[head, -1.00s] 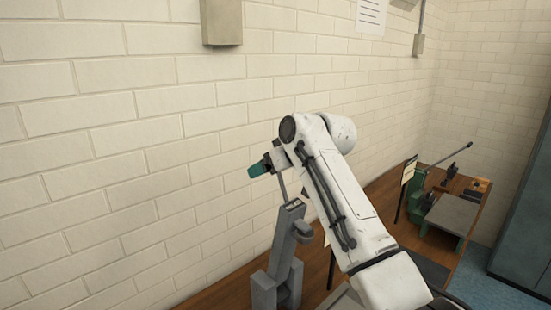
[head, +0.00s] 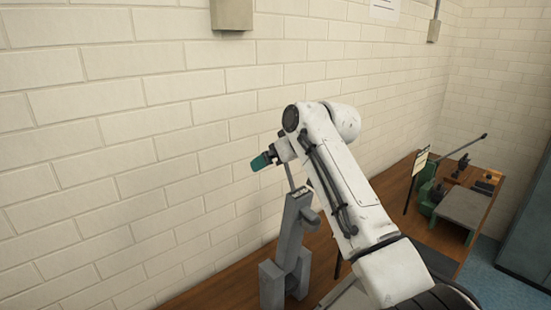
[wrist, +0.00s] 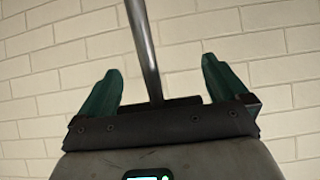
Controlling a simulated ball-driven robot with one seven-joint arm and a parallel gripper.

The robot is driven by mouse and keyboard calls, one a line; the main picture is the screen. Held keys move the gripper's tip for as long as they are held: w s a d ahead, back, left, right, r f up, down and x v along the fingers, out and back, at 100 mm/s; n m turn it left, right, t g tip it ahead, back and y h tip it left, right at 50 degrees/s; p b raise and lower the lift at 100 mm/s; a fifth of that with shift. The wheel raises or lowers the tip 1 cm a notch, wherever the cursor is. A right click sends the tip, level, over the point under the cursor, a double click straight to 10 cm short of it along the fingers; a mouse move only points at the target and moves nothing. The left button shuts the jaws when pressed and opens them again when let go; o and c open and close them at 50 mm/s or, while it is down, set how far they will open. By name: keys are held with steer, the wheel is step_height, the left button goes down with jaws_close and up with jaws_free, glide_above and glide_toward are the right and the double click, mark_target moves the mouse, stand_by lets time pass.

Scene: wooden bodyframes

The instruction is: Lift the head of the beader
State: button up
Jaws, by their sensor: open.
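The beader (head: 294,245) is a grey upright machine on the wooden bench, with a thin metal rod (head: 291,178) rising from its top. My gripper (head: 260,162) is beside the upper end of this rod, its teal fingers pointing left toward the wall. In the wrist view, my gripper (wrist: 162,66) is open, with one green finger on each side. The rod (wrist: 146,50) passes between the fingers, nearer the left one, with a gap on both sides. Its lower end is hidden behind the gripper's dark edge. My white arm covers part of the bench right of the beader.
The brick wall (head: 130,150) runs close behind the beader. A grey box (head: 231,14) hangs on it above. Farther right on the bench (head: 405,185) stand a sign (head: 416,165) and a green machine (head: 428,195) with a grey plate (head: 463,207). A blue-grey cabinet (head: 528,230) is at the far right.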

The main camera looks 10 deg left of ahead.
steer(key=shift+r, duration=0.1)
steer(key=b+v, duration=0.3)
steer(key=v, duration=0.7)
steer(key=shift+s+d+b, duration=0.2)
steer(key=shift+d+b, duration=0.1)
